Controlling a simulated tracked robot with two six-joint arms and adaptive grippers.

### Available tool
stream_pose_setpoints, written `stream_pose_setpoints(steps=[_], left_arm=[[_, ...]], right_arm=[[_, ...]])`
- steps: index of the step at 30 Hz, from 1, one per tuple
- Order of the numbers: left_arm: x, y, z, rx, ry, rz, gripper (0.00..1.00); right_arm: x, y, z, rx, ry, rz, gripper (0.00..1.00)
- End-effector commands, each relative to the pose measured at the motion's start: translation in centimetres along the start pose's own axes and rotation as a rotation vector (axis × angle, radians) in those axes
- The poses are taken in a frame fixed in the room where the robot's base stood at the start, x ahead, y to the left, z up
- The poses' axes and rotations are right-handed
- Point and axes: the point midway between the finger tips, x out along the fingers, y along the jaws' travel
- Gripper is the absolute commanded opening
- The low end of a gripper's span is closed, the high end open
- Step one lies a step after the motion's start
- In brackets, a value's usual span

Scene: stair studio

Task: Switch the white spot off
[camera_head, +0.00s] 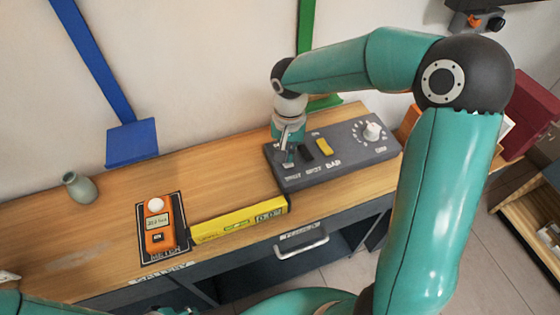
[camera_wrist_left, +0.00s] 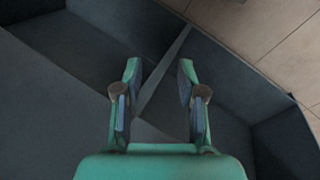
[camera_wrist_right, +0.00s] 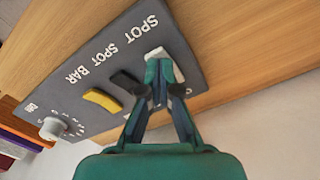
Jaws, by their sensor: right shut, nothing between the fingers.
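A dark grey control box (camera_head: 345,165) lies on the wooden bench; it also shows in the right wrist view (camera_wrist_right: 100,110). It carries a white rocker switch (camera_wrist_right: 157,54) beside the outer SPOT label, a black rocker (camera_head: 306,154) and a yellow rocker (camera_head: 323,146). My right gripper (camera_head: 288,155) is shut and empty, pointing down at the white switch. Its fingertips (camera_wrist_right: 163,78) overlap the switch's edge in the right wrist view; I cannot tell whether they touch. In the head view the gripper hides most of this switch. My left gripper (camera_wrist_left: 158,85) is open and empty over dark grey panels.
A round white dimmer knob (camera_head: 372,131) sits at the box's right end. A yellow level (camera_head: 238,222) and an orange meter (camera_head: 160,222) lie to the left. A grey-green vase (camera_head: 79,188) stands further left.

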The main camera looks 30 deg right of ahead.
Motion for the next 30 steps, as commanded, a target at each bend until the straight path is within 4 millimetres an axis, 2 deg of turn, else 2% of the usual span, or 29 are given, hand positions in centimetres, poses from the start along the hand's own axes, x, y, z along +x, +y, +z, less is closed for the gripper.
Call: stream_pose_setpoints(steps=[30], left_arm=[[1.1,-0.4,0.0,0.0,0.0,0.0,0.4]], right_arm=[[1.4,0.0,0.0,-0.001,0.0,0.0,0.0]])
